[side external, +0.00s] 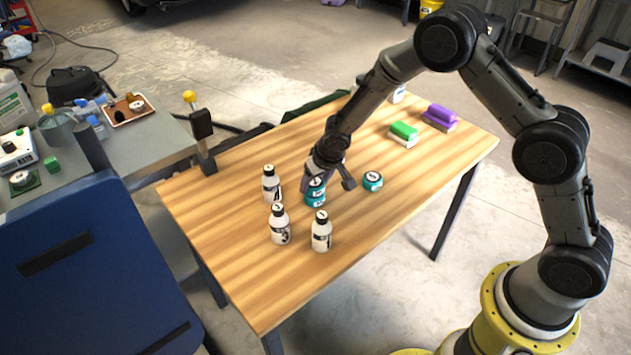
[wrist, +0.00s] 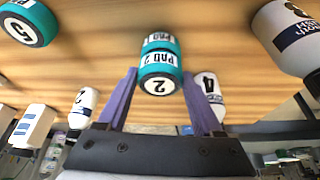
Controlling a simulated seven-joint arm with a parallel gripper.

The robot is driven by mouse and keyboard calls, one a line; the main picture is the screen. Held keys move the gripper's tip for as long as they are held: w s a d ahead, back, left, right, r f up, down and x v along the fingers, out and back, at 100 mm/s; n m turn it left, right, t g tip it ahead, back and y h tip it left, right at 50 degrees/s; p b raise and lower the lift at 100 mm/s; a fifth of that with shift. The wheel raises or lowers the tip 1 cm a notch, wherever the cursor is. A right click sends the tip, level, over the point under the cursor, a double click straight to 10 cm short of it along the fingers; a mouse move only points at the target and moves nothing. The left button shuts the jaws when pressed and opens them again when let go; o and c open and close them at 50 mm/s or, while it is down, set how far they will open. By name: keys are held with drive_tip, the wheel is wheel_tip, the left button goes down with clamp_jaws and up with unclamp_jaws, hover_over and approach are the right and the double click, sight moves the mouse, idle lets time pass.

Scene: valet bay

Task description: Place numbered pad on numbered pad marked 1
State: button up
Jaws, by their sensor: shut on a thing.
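My gripper (side external: 326,182) is low over the middle of the wooden table. In the wrist view its two purple fingers (wrist: 160,82) are shut on a teal pad marked 2 (wrist: 160,86), one finger on each side. The held pad also shows in the side view (side external: 316,184), partly covered by the fingers. Another teal pad (wrist: 160,42) is lined up directly under it and seems to touch it; its number is not readable. A separate teal pad (side external: 372,181) lies to the right of the gripper; the wrist view shows a pad marked 5 (wrist: 28,22).
White numbered bottles stand close by: one at the left (side external: 271,186), one in front (side external: 280,227) and one at the front right (side external: 321,233). Green (side external: 404,133) and purple (side external: 440,116) blocks lie at the back right. The table's right front (side external: 420,200) is clear.

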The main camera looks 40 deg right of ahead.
drive_tip(key=shift+f, duration=0.1)
drive_tip(key=o, duration=1.3)
drive_tip(key=v, duration=1.2)
drive_tip(key=s+d+r, duration=0.3)
drive_tip(key=s+r, duration=0.4)
drive_tip(key=r, duration=0.3)
drive_tip(key=shift+n+t+y, duration=0.3)
drive_tip(key=shift+n+t, duration=0.3)
drive_tip(key=shift+n, duration=0.3)
drive_tip(key=s+d+r, duration=0.1)
drive_tip(key=s+r, duration=0.1)
drive_tip(key=s, duration=0.6)
drive_tip(key=s+r, duration=0.2)
drive_tip(key=s, duration=0.6)
drive_tip(key=s+d+r, duration=0.1)
drive_tip(key=s+r, duration=0.1)
drive_tip(key=s, duration=0.6)
drive_tip(key=shift+s+d+r, duration=0.15)
drive_tip(key=shift+s+d, duration=0.15)
drive_tip(key=shift+d, duration=0.05)
